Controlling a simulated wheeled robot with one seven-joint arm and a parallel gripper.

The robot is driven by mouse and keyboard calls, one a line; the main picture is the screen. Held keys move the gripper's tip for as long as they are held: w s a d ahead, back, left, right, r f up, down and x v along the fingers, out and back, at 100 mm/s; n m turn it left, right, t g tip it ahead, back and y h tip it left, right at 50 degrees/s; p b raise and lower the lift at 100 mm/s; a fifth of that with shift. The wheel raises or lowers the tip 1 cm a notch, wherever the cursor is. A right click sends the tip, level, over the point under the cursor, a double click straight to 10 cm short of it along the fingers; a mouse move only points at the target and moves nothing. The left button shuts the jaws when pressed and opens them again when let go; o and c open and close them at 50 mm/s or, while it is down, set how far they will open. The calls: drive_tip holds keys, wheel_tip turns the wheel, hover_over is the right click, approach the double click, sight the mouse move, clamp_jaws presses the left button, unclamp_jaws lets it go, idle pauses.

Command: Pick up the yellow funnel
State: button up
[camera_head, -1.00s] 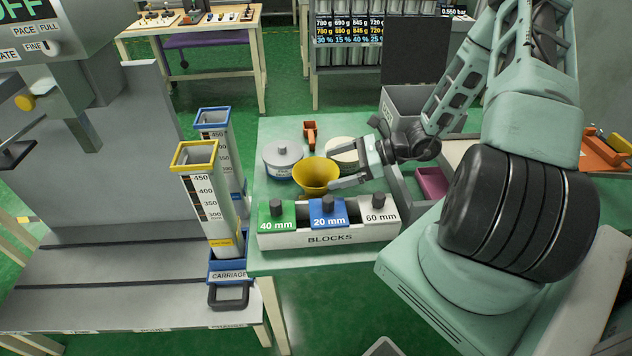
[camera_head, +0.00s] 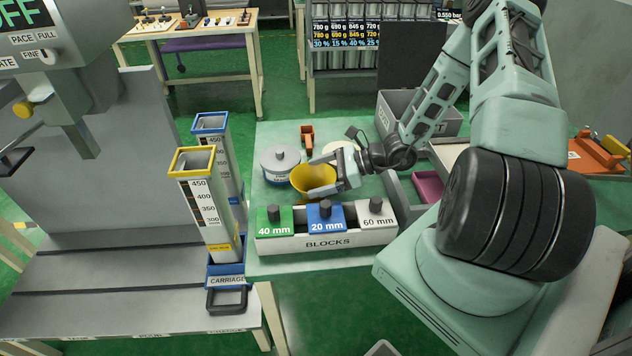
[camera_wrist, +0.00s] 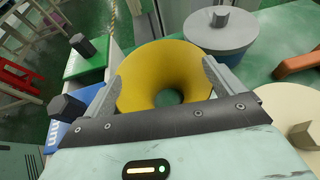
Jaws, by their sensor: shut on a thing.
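The yellow funnel (camera_head: 312,177) is on the green table top behind the block tray, wide mouth up. In the wrist view the funnel (camera_wrist: 160,65) sits between the two fingers, its dark hole facing the camera. My gripper (camera_head: 328,180) reaches in from the right. In the wrist view my gripper (camera_wrist: 165,92) is shut on the funnel, one finger on each side of its rim. The funnel's lower part is hidden, so I cannot tell whether it touches the table.
A block tray (camera_head: 327,242) with green, blue and white blocks stands just in front. A grey lidded pot (camera_head: 279,165) is close on the left. An orange tool (camera_head: 307,135) and a cream disc (camera_head: 340,149) lie behind. Tall columns (camera_head: 205,205) stand at left.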

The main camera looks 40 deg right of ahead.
wheel_tip(320, 180, up, 10)
drive_tip(key=shift+b, duration=0.3)
